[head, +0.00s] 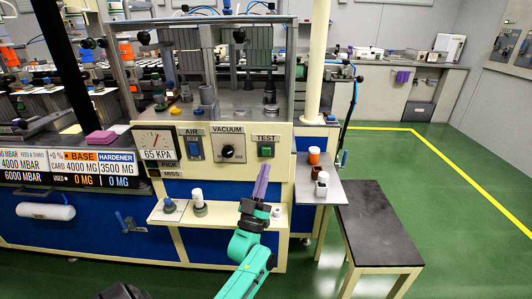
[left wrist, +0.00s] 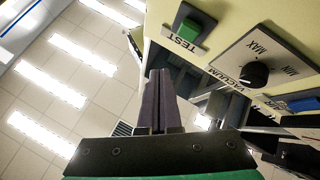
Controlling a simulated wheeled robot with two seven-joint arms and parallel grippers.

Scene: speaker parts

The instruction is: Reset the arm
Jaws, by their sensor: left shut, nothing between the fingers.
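My left gripper (head: 264,169) stands upright in front of the cream control panel (head: 281,168), below the green TEST button (head: 266,150). Its purple fingers are together with nothing between them. The green and dark arm reaches up to it from the bottom of the head view. In the left wrist view the shut fingers (left wrist: 160,84) point up toward the ceiling, with the TEST button (left wrist: 188,28) and the VACUUM knob (left wrist: 254,74) to their right. Whether the fingers touch the panel is unclear. My right gripper is not in view.
A cream shelf (head: 232,217) below the panel holds a white-capped bottle (head: 198,197) and small parts. A grey side shelf (head: 320,191) holds an orange-topped cup (head: 314,155) and small containers. A dark-topped table (head: 378,226) stands at right. Green floor beyond is clear.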

